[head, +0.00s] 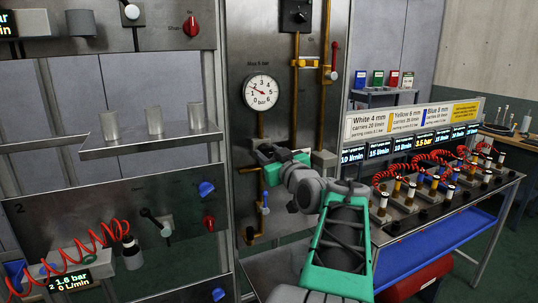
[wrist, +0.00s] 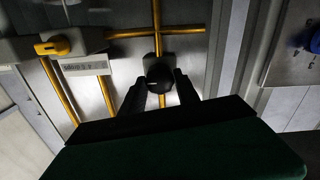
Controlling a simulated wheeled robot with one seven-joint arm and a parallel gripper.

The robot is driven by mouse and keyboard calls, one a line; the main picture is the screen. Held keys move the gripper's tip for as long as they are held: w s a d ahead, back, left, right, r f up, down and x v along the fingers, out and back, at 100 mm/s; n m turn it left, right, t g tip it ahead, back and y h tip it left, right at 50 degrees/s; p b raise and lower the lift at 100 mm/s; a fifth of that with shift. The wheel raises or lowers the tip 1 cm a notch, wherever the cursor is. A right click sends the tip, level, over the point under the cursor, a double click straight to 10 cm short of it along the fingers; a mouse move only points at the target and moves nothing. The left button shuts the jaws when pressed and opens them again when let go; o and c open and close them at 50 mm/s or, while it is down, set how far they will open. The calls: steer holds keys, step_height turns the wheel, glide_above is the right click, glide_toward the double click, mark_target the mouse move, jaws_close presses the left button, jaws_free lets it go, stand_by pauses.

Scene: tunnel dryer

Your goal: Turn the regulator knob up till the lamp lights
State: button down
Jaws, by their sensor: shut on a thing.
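My gripper (wrist: 160,84) has its two dark fingers on either side of a round black knob (wrist: 158,73), shut on it, in the wrist view. The knob sits where yellow pipes cross on the grey panel. In the head view my gripper (head: 264,155) is at the panel below the round white gauge (head: 261,92), and it hides the knob there. The gauge needle points to the upper left, in the low part of the scale. I cannot pick out a lit lamp; a dark box (head: 297,15) is at the panel top.
A red-handled lever (head: 334,58) and yellow pipes (head: 295,100) are to the right of the gauge. A blue-handled valve (head: 264,203) is below my gripper. A bench with red coiled hoses (head: 388,177) stands at right. A yellow handle (wrist: 53,46) is left of the knob in the wrist view.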

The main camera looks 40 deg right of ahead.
steer(key=shift+f+m+b, duration=0.15)
steer(key=shift+m+b, duration=0.6)
steer(key=shift+m, duration=0.75)
steer(key=c, duration=0.9)
jaws_free()
steer(key=b+v, duration=0.2)
steer(key=v, duration=0.5)
steer(key=shift+s+r+b, duration=0.25)
steer(key=shift+s+b, duration=0.05)
steer(key=shift+s, duration=0.05)
